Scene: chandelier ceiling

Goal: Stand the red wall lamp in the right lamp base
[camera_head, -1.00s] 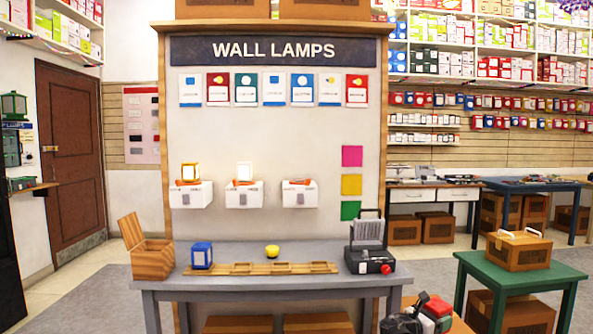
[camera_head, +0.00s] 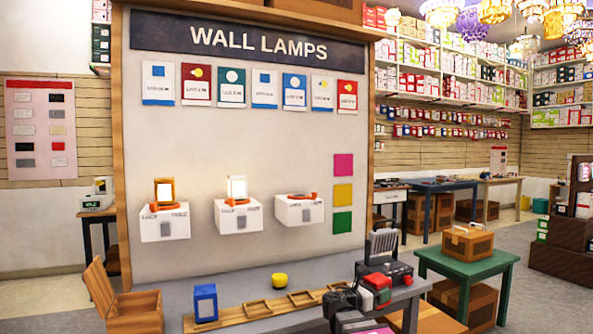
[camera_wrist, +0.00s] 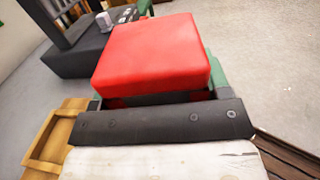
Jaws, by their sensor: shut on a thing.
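The red wall lamp (camera_head: 376,281) is held in my gripper (camera_head: 362,292), in front of the table's right end. In the wrist view the red lamp (camera_wrist: 155,50) fills the upper middle, just beyond the dark gripper edge; the fingertips are hidden. The right lamp base (camera_head: 299,212) is a white wall box with an empty orange ring on top. It is above and left of my gripper, well apart from it. The left base (camera_head: 164,224) bears an orange-framed lit lamp (camera_head: 165,191), and the middle base (camera_head: 238,216) a white lit lamp (camera_head: 237,188).
A dark device (camera_head: 385,255) stands behind my gripper. A green table (camera_head: 467,262) is at right.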

